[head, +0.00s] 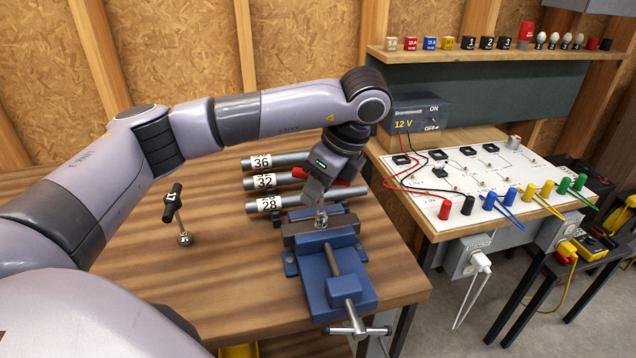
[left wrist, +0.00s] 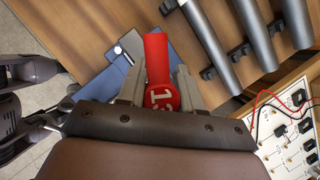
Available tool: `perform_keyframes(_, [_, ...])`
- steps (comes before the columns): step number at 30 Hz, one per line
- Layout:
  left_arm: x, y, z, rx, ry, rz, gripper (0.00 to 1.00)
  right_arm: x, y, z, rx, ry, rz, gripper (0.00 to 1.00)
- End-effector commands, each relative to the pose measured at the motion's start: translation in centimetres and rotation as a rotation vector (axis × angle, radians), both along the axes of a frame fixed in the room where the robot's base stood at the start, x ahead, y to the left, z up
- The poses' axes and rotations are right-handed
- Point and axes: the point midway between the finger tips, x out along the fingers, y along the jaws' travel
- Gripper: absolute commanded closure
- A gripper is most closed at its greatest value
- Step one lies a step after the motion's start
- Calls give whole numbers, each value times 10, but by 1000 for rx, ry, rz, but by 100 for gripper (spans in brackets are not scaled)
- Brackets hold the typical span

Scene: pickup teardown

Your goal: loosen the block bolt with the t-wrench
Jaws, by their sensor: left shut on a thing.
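My left gripper (head: 315,190) is shut on the red handle of a t-wrench (left wrist: 157,62), marked 13 in the left wrist view. In the head view the handle's red ends show on either side of the fingers. The gripper is above the jaws of a blue vise (head: 336,272). A small metal part (head: 322,217) shows between the fingers and the jaws. I cannot tell wrench socket, bolt and block apart there. A second t-wrench, black and marked 17 (head: 172,203), stands upright on the bench at the left. My right gripper is not in view.
Grey tubes marked 36 (head: 290,159), 32 and 28 lie on a rack behind the vise. A white circuit board (head: 480,182) and a 12 V supply (head: 418,113) stand on the right table.

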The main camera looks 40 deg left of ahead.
Motion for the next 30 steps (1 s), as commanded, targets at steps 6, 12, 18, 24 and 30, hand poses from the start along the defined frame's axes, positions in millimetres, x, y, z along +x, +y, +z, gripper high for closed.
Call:
perform_keyframes(6, [-3,-2,-10,-3,19,-21,100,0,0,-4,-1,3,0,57])
perform_keyframes(12, [-3,-2,-6,-3,18,-22,100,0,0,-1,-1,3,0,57])
perform_keyframes(18, [-3,-2,6,0,20,-21,100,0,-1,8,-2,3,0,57])
perform_keyframes(24, [-2,-1,16,0,16,-20,100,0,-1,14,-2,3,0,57])
perform_keyframes(30, [-2,0,17,1,13,-17,100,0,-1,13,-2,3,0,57])
